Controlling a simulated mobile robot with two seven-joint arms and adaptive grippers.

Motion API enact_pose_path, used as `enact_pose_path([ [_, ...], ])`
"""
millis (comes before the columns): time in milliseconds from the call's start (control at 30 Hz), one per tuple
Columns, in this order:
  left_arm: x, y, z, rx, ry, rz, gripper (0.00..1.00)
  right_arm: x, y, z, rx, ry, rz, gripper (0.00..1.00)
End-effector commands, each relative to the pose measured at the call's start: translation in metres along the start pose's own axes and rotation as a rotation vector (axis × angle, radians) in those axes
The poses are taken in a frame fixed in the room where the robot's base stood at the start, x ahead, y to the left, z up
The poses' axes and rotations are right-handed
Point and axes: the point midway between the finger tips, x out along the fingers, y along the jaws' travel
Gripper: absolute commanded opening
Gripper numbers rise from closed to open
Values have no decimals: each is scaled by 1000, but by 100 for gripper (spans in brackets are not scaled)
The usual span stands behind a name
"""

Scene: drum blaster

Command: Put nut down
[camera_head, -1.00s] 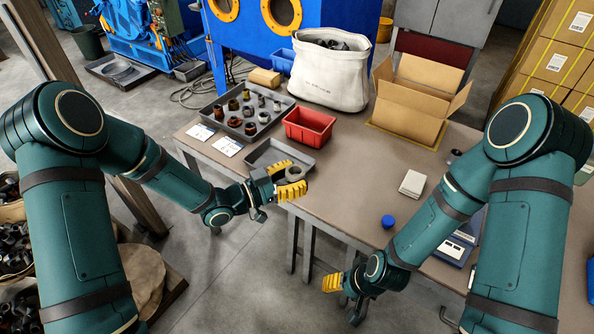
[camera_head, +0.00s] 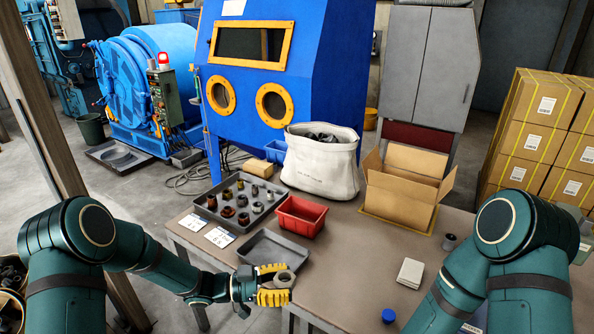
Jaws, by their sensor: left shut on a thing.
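My left gripper (camera_head: 274,285), with yellow finger pads, is shut on a grey ring-shaped nut (camera_head: 285,278). The nut shows at the right side of the pads, and part of it is hidden by them. The gripper is at the front edge of the table (camera_head: 345,255), just in front of an empty grey tray (camera_head: 270,249). I cannot tell how high the nut is above the table. My right gripper is out of the view; only its arm shows at the lower right.
A dark tray (camera_head: 211,214) holds several nuts and fittings, with two white cards (camera_head: 220,237) beside it. A red bin (camera_head: 301,216), white sack (camera_head: 320,165) and open cardboard box (camera_head: 405,190) stand behind. A white block (camera_head: 411,273) and blue cap (camera_head: 389,316) lie to the right.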

Motion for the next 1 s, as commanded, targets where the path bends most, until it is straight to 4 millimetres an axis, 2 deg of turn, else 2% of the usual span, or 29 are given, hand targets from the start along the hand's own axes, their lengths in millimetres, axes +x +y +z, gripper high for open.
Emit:
enact_pose_path([
  [233,0,-15,-22,1,0,-257,4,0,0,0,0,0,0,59],
  [467,-20,-33,-25,-1,-3,-564,4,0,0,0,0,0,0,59],
  [733,-61,-44,-9,-2,-5,-950,4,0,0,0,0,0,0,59],
  [1000,-117,-34,18,-1,-7,-1327,4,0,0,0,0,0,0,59],
])
